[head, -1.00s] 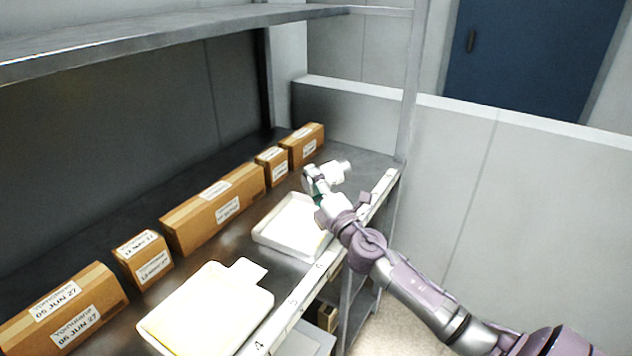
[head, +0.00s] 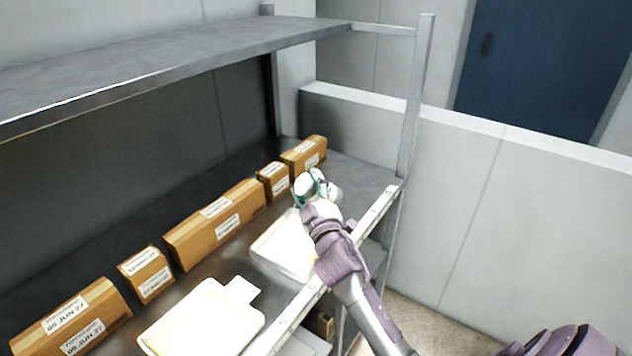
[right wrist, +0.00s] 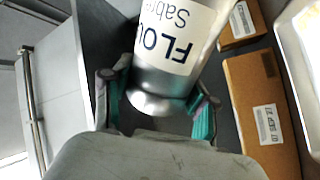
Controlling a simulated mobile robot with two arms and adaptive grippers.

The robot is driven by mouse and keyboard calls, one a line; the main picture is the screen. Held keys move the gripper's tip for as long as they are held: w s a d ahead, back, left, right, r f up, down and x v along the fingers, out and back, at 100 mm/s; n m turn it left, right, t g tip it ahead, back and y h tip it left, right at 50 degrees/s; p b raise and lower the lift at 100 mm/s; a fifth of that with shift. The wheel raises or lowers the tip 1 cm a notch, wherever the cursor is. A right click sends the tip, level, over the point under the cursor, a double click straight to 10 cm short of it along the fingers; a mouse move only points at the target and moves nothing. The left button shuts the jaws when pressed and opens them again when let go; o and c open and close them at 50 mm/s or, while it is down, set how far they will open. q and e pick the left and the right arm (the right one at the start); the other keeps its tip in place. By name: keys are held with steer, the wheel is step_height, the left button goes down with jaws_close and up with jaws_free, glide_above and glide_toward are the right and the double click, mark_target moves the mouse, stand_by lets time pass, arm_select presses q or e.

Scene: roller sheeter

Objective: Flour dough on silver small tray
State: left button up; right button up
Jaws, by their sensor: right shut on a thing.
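A silver flour shaker with a white label reading "FLOU" (right wrist: 172,35) is held in my right gripper (right wrist: 160,100). The green-padded fingers are shut around its metal end. In the head view the gripper (head: 318,187) holds the shaker (head: 305,184) tilted, above the back right of a shallow pale tray (head: 268,250). My arm hides the tray's right part, where a small yellowish patch shows. No dough can be made out clearly. My left gripper is not in view.
Several brown cartons (head: 215,222) line the back of the dark shelf. A higher shelf (head: 190,65) overhangs them. A metal post (head: 415,110) stands at the right end, and a numbered strip (head: 375,212) edges the shelf front.

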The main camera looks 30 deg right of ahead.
steer(key=shift+r+m+p, duration=0.3)
steer(key=shift+r+m, duration=0.15)
steer(key=shift+m, duration=0.15)
steer(key=r+m+p, duration=0.1)
steer(key=m, duration=0.1)
steer(key=d+r+m+g+p, duration=0.1)
steer(key=m+p, duration=0.1)
steer(key=m, duration=0.1)
steer(key=r+m+g+p, duration=0.1)
steer(key=m+p, duration=0.1)
steer(key=shift+s+d+m+h, duration=0.15)
steer(key=shift+d+m+h, duration=0.15)
steer(key=shift+d+m, duration=0.1)
steer(key=shift+d+r+m+p, duration=0.15)
steer(key=shift+d+m+p, duration=0.25)
steer(key=shift+m, duration=0.5)
steer(key=shift+a, duration=0.1)
